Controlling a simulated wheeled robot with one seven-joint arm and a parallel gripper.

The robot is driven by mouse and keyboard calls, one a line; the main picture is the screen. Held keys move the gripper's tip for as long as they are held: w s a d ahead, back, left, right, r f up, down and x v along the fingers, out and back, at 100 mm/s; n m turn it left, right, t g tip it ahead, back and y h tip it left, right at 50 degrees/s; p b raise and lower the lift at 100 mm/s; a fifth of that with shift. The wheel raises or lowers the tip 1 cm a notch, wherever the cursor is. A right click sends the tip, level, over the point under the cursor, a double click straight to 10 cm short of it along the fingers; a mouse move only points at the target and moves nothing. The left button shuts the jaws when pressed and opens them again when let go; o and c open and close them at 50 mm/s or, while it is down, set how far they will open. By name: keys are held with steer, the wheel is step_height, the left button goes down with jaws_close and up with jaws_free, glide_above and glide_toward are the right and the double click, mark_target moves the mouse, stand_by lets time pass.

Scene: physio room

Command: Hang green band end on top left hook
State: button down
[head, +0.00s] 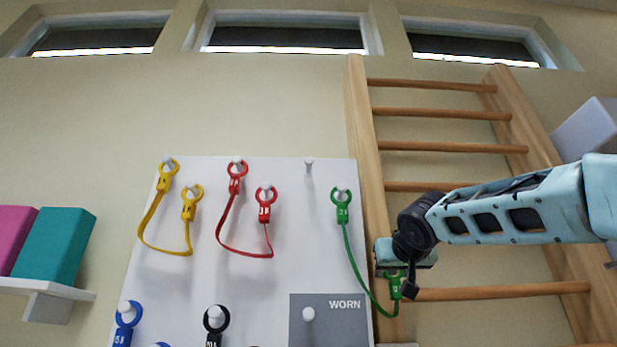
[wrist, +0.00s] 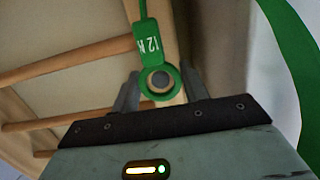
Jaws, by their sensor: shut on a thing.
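The green band (head: 356,262) has one ring end (head: 341,197) hung on a peg at the right of the white board. The band hangs down in a curve to its other ring end (head: 394,284), held at my gripper (head: 402,278) in front of the wooden wall bars. In the wrist view, this green end (wrist: 149,46), with a white "12 N" label, lies between the two fingers of my gripper (wrist: 160,86). A round grey spot shows inside its ring; I cannot tell what it is. A bare top hook (head: 308,165) stands left of the hung green end.
Yellow (head: 165,252) and red (head: 245,252) bands hang on pegs further left. Below are blue (head: 125,320) and black (head: 214,322) ends and a grey "WORN" patch (head: 335,328) with a bare peg. Wooden bars (head: 445,148) stand behind my arm.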

steer(key=shift+w+p, duration=0.55)
steer(key=shift+w, duration=0.8)
steer(key=shift+f+b, duration=0.4)
steer(key=shift+b, duration=0.1)
steer(key=c, duration=0.5)
jaws_free()
steer(key=shift+s+f+b, duration=0.1)
steer(key=shift+s+b, duration=0.85)
steer(key=shift+s, duration=0.55)
steer(key=s+b, duration=0.2)
steer(key=s, duration=0.3)
